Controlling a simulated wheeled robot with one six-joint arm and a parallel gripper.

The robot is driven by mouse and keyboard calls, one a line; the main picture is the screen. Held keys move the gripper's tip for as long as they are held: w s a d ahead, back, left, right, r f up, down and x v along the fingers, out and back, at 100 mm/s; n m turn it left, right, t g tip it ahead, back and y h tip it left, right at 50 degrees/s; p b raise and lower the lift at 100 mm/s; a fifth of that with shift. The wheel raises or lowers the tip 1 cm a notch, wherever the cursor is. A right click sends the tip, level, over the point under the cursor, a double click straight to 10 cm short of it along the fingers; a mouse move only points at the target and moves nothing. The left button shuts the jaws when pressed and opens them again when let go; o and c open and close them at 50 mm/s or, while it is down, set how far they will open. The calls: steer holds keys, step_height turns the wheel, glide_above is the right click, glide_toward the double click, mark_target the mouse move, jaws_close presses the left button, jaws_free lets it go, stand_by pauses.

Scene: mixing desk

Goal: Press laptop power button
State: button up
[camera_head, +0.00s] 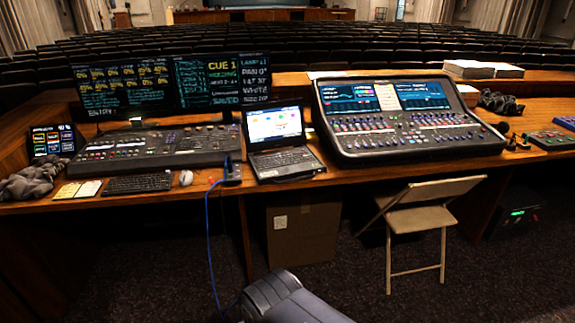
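A dark laptop (284,160) stands open on the wooden desk, between two mixing consoles. Its screen (274,124) is lit and faces me, and its keyboard deck lies flat near the desk's front edge. The power button is too small to make out. A grey rounded part at the bottom middle looks like part of my own arm. It is low in front of the desk, well apart from the laptop. My gripper's fingers are not in view.
A large mixing console (410,150) stands right of the laptop and a lighting console (150,150) left. A folding chair (428,215) stands before the desk at right. A cardboard box (303,232) is under the desk. A blue cable (208,240) hangs down left of it.

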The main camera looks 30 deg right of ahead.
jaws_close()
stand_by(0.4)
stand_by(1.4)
